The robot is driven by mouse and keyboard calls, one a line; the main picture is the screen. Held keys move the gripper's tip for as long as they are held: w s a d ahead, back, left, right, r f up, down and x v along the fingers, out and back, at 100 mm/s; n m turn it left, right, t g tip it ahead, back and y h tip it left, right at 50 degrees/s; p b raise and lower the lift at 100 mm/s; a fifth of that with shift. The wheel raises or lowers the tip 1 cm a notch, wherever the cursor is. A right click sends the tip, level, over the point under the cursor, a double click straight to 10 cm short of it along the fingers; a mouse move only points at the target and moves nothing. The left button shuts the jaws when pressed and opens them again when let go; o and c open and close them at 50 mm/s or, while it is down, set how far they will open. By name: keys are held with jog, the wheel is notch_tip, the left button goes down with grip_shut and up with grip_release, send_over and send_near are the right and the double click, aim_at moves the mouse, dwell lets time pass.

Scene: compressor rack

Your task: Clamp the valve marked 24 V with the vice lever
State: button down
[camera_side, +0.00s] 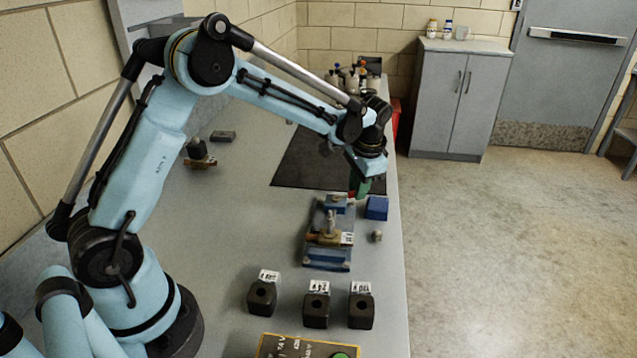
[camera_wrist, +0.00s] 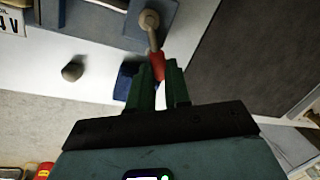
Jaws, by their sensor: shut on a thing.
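The vice (camera_side: 328,262) stands on the bench with blue jaws and a base plate. A brass valve (camera_side: 326,238) with a white tag sits in it. In the wrist view a tag (camera_wrist: 10,20) is cut off at the top left and seems to read "4 V". The vice lever (camera_wrist: 151,28) has a round pivot and a red handle end (camera_wrist: 157,65). My gripper (camera_wrist: 161,75) is shut on this red end with its green fingers. In the side view my gripper (camera_side: 360,186) is at the vice's far end. How tightly the valve is clamped cannot be told.
A blue block (camera_side: 376,208) stands right beside the vice, and a small metal nut (camera_side: 377,236) lies near the bench's right edge. Several black blocks with tags, one here (camera_side: 316,311), stand in front. A dark mat (camera_side: 305,160) lies behind. Another valve (camera_side: 200,161) is at left.

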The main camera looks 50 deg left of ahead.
jog(key=shift+s+d+m+t, duration=0.2)
jog(key=shift+d+m, duration=0.15)
jog(key=shift+m, duration=0.5)
jog(key=shift+s+d+m+t, duration=0.2)
jog(key=shift+d+m, duration=0.15)
jog(key=shift+m, duration=0.55)
jog(key=shift+s+d+m+t, duration=0.1)
jog(key=shift+s+d+m, duration=0.2)
jog(key=shift+m, duration=0.55)
jog(key=shift+d+h, duration=0.1)
jog(key=shift+h, duration=0.2)
jog(key=c, duration=1.1)
grip_release()
jog(key=shift+r, duration=0.1)
jog(key=r, duration=0.4)
jog(key=s+d+r, duration=0.1)
jog(key=r, duration=0.6)
jog(key=shift+s+d+r, duration=0.2)
jog(key=shift+d+r, duration=0.15)
jog(key=shift+d, duration=0.05)
